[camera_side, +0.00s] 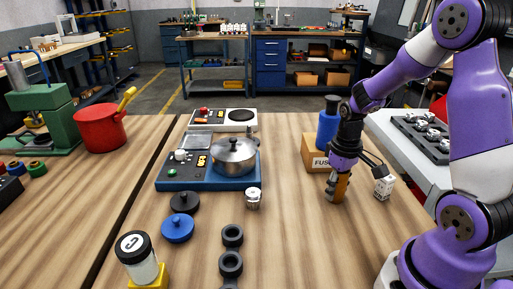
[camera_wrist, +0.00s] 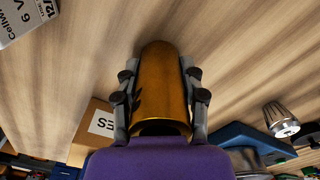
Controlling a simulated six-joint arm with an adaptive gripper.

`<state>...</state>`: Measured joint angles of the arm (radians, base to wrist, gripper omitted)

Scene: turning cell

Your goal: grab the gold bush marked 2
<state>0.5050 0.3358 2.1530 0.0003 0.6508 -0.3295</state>
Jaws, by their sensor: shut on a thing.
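The gold bush (camera_wrist: 162,75) is a smooth, shiny gold-brown cylinder in the middle of the wrist view. My gripper (camera_wrist: 160,92) has one finger against each side of it and is shut on it. In the side view the bush (camera_side: 339,188) hangs upright below my gripper (camera_side: 338,174), its lower end at or just above the wooden table; I cannot tell whether it touches.
A cardboard box (camera_side: 315,160) and a blue bottle (camera_side: 326,128) stand close behind my gripper. A small white box (camera_side: 384,188) is close on the right. A silver collet (camera_side: 253,199) stands to the left, before a blue unit (camera_side: 172,182) with a pot (camera_side: 234,157).

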